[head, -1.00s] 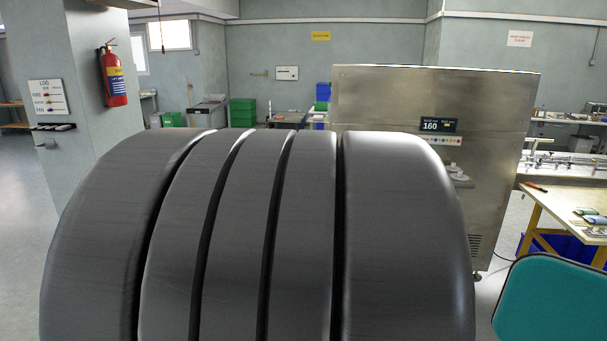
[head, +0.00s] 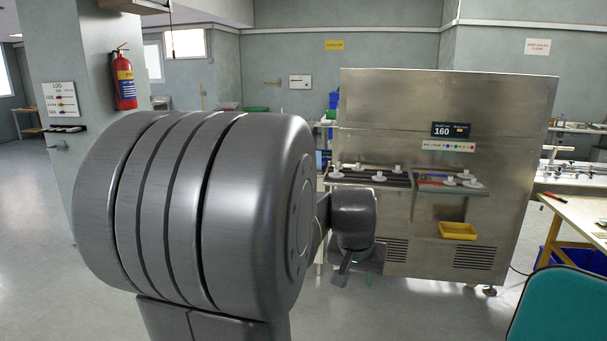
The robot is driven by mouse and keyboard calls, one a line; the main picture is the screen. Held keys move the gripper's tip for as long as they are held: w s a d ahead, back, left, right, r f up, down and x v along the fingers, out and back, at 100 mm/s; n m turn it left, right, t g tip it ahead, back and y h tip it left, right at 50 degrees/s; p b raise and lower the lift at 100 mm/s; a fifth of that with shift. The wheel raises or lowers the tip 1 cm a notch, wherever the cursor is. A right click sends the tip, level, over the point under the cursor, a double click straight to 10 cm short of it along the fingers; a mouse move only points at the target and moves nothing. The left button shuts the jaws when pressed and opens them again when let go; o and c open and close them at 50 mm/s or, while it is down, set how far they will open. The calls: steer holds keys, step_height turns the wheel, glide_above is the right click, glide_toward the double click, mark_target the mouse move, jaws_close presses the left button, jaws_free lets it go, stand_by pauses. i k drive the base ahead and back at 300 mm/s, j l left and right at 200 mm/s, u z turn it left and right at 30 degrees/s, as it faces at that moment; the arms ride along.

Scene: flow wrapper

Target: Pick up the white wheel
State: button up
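Several small white wheel-like pieces stand on the shelf of the steel machine, among them one at the left end (head: 335,173), one in the middle (head: 379,177) and one at the right (head: 463,174). I cannot tell which is the white wheel of the task. My gripper (head: 343,270) is small in view, in front of the machine's lower left and below the shelf, apart from the white pieces in the picture. Its fingers are too small and dark to tell whether they are open or shut. My large grey arm link hides the area left of the machine.
The steel machine (head: 400,105) stands at the centre right, with a yellow tray (head: 458,230) low on its front. A wooden table (head: 585,222) and a teal chair back (head: 560,305) are at the right. A fire extinguisher (head: 124,80) hangs at the left. Floor shows in front of the machine.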

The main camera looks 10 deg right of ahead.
mark_target(336, 173)
steer(key=i+l+u, duration=0.5)
steer(key=i+l, duration=0.2)
steer(key=i+l+u, duration=0.25)
steer(key=l, duration=0.35)
steer(key=i+l, duration=0.2)
steer(key=l, duration=0.2)
steer(key=i+l, duration=0.25)
steer(key=l, duration=0.15)
steer(key=i+l, duration=0.2)
steer(key=l, duration=0.2)
steer(key=i+l, duration=0.25)
steer(key=l, duration=0.15)
steer(key=i+l+u, duration=0.1)
steer(key=l, duration=0.3)
steer(key=i+l, duration=0.3)
steer(key=l, duration=0.1)
